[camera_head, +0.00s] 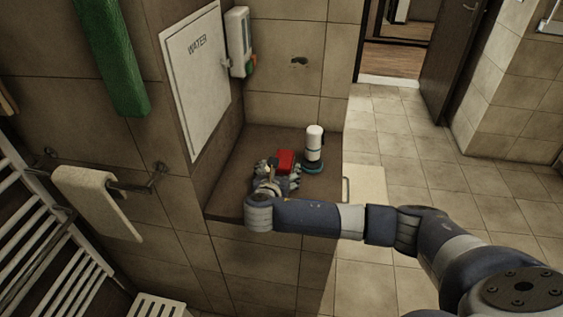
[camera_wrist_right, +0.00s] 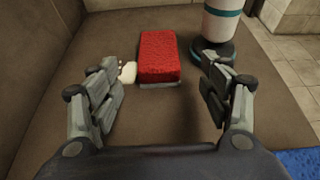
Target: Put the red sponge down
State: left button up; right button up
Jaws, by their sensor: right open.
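The red sponge (camera_head: 285,161) lies on the brown tiled ledge (camera_head: 236,190) in the head view. In the right wrist view the sponge (camera_wrist_right: 159,57) lies flat, just beyond and between the two fingers. My right gripper (camera_head: 279,172) is over the ledge, close to the sponge. In the right wrist view the right gripper (camera_wrist_right: 160,90) is open, with its fingers wide apart and nothing between the tips. My left gripper is not in view.
A white bottle (camera_head: 314,142) with a dark and teal base stands right of the sponge. A small whitish item (camera_wrist_right: 128,72) touches or nearly touches the sponge's left side. A white WATER panel (camera_head: 197,80) and a dispenser (camera_head: 239,42) are on the walls. The ledge's left part is clear.

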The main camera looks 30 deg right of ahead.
aim_at(282, 165)
jog(key=shift+w+d+f, duration=0.25)
jog(key=shift+w+d, duration=0.15)
jog(key=shift+w, duration=0.05)
jog(key=shift+w+d+f, duration=0.1)
jog(key=shift+w, duration=0.1)
jog(key=shift+w+d+f, duration=0.15)
jog(key=shift+w+d, duration=0.05)
jog(key=shift+w, duration=0.2)
jog(key=x, duration=0.3)
jog(key=shift+w+f+p, duration=0.1)
jog(key=shift+f+p, duration=0.05)
jog(key=shift+p, duration=0.2)
jog(key=shift+w+d+f, duration=0.15)
jog(key=shift+w+d, duration=0.05)
jog(key=shift+w+d+f, duration=0.1)
jog(key=shift+w, duration=0.05)
jog(key=shift+c, duration=0.6)
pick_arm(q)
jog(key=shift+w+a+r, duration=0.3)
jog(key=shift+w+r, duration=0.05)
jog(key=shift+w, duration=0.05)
pick_arm(e)
jog(key=c, duration=0.7)
jog(key=shift+c, duration=0.2)
